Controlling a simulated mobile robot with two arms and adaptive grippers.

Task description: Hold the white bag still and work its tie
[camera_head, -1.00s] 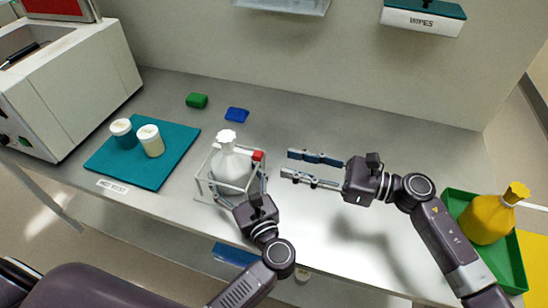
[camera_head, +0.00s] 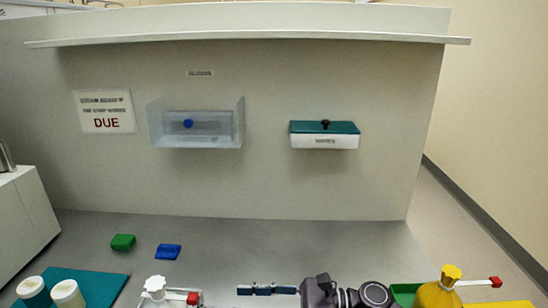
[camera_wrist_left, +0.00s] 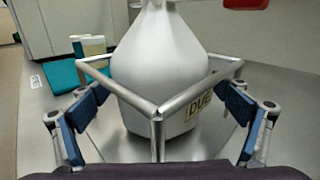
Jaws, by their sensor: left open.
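The white bag (camera_wrist_left: 160,65) stands upright inside a grey metal frame (camera_wrist_left: 205,88) in the left wrist view. Only its gathered white top (camera_head: 155,284) shows at the bottom edge of the head view. A red piece (camera_head: 193,298) on a bar is just right of that top. My left gripper (camera_wrist_left: 158,92) is open, with one blue-padded finger on each side of the bag and frame; contact cannot be told. It is out of the head view.
Two white-lidded jars (camera_head: 67,292) stand on a teal mat (camera_head: 100,285) at left. A green block (camera_head: 123,242) and a blue block (camera_head: 168,251) lie behind the bag. A yellow bag (camera_head: 437,294) is at right. A clear box (camera_head: 200,128) and wipes box (camera_head: 325,141) hang on the wall.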

